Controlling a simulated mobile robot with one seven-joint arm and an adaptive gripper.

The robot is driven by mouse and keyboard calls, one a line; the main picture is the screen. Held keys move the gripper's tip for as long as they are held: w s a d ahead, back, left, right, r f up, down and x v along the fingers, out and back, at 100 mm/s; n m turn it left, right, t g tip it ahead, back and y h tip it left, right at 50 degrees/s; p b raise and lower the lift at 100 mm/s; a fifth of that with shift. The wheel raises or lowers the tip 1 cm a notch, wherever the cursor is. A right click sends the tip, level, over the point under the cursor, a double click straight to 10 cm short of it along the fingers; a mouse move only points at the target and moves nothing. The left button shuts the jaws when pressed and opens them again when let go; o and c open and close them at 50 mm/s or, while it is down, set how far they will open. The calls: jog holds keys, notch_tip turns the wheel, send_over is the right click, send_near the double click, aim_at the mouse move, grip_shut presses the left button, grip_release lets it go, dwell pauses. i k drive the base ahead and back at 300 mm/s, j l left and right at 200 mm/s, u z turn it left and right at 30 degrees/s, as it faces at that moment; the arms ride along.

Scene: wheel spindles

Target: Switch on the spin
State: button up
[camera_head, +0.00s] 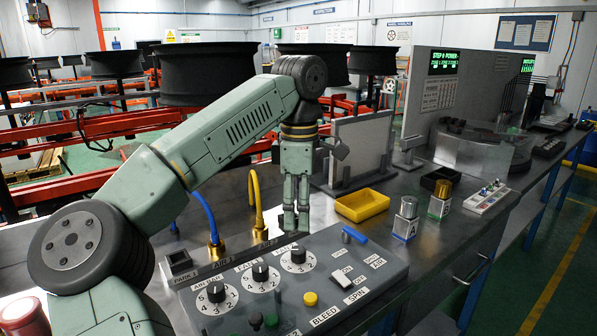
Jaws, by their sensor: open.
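The grey control panel (385,291) lies on the bench in front of my arm. The word SPIN (356,296) is printed near its front right edge, and a white rocker switch (340,277) sits just above that word. I cannot tell which way the rocker is set. My gripper (290,226) points straight down at the back of the panel, left of the switch and apart from it. Its fingers look close together and hold nothing.
The panel also carries black dials (260,272), a yellow button (310,298) and a blue handle (355,235). Behind stand a yellow tray (362,205), two small jars and blue and yellow hoses. A green screen (444,63) reads STEP and POWER. Dark wheels (208,75) stand beyond the bench.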

aim_at(338, 275)
jog(key=k, duration=0.9)
